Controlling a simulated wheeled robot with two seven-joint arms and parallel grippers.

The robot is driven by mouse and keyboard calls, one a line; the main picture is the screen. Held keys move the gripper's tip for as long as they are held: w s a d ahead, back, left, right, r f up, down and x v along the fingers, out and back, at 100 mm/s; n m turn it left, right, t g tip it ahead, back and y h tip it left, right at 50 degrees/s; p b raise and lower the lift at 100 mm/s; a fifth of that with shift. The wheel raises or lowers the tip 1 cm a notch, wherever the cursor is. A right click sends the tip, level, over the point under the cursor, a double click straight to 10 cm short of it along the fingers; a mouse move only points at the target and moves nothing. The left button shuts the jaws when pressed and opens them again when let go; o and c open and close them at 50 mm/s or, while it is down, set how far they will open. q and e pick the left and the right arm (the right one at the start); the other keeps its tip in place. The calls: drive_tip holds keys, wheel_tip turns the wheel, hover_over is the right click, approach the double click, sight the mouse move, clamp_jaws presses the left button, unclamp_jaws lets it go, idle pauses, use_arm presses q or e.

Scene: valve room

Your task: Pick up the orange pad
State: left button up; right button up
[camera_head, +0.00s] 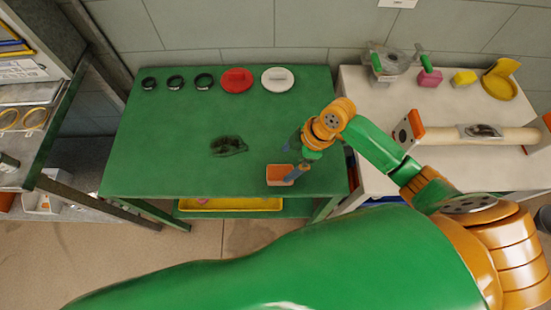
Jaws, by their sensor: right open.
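The orange pad (276,175) lies near the front edge of the green table (150,170), right of its middle. It looks like a small block with a pale edge. My right gripper (293,162) points down at the table just above and beside the pad, its fingers apart. One finger overlaps the pad's right end in the picture, and I cannot tell whether it touches. The gripper is open and holds nothing that I can see. My left gripper is not in view.
A dark stain (229,146) marks the tabletop. Black rings (176,82), a red disc (236,80) and a white disc (277,80) line the back. A pale table (380,185) at right bears a pipe (450,137) and a pink block (430,79). Shelves (50,130) stand at left.

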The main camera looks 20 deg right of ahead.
sight(281, 171)
drive_tip(key=a+f, duration=0.1)
drive_tip(key=s+f, duration=0.1)
drive_tip(key=f, duration=0.1)
drive_tip(key=a+f, duration=0.1)
drive_tip(key=f, duration=0.1)
drive_tip(key=shift+s+a, duration=0.15)
drive_tip(key=shift+a, duration=0.15)
drive_tip(key=shift+w+f, duration=0.15)
drive_tip(key=shift+w, duration=0.15)
drive_tip(key=c, duration=1.4)
drive_tip(key=shift+r, duration=0.55)
drive_tip(key=s+d+r, duration=0.3)
drive_tip(key=r, duration=0.1)
drive_tip(key=s+d+r, duration=0.3)
drive_tip(key=s+r, duration=0.1)
drive_tip(key=s+d+r+p, duration=0.1)
drive_tip(key=s+d+r, duration=0.2)
drive_tip(key=r, duration=0.1)
drive_tip(key=shift+s+d, duration=0.15)
drive_tip(key=shift+d, duration=0.05)
